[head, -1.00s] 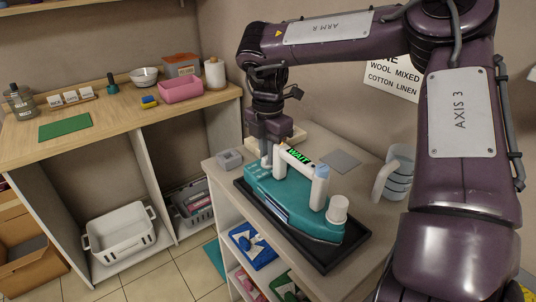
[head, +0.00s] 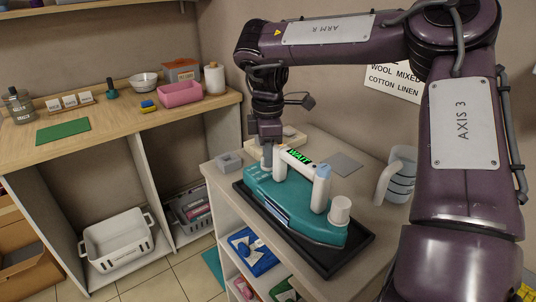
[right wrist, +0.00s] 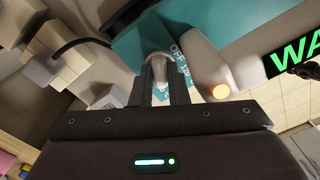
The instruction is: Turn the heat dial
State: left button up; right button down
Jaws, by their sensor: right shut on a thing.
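A teal iron (head: 290,208) lies on a black tray (head: 318,262) on the table. Its white handle carries a dark display (head: 298,157) with green letters reading WAIT. The pale heat dial (right wrist: 158,61) is at the iron's far left end, beside printed letters. My right gripper (head: 267,163) points down there and is shut on the dial, with one finger on each side in the right wrist view (right wrist: 160,80). The fingers hide part of the dial. An amber light (right wrist: 219,91) glows near it. My left gripper is not in view.
A small grey box (head: 229,162) stands left of the iron. A wall sign (head: 392,80) names fabrics. A wooden counter (head: 110,125) stands at the left.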

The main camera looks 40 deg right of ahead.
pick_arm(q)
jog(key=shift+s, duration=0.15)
pick_arm(e)
jog(key=shift+r, duration=0.1)
jog(key=c, duration=1.6)
grip_release()
jog(key=shift+o, duration=1)
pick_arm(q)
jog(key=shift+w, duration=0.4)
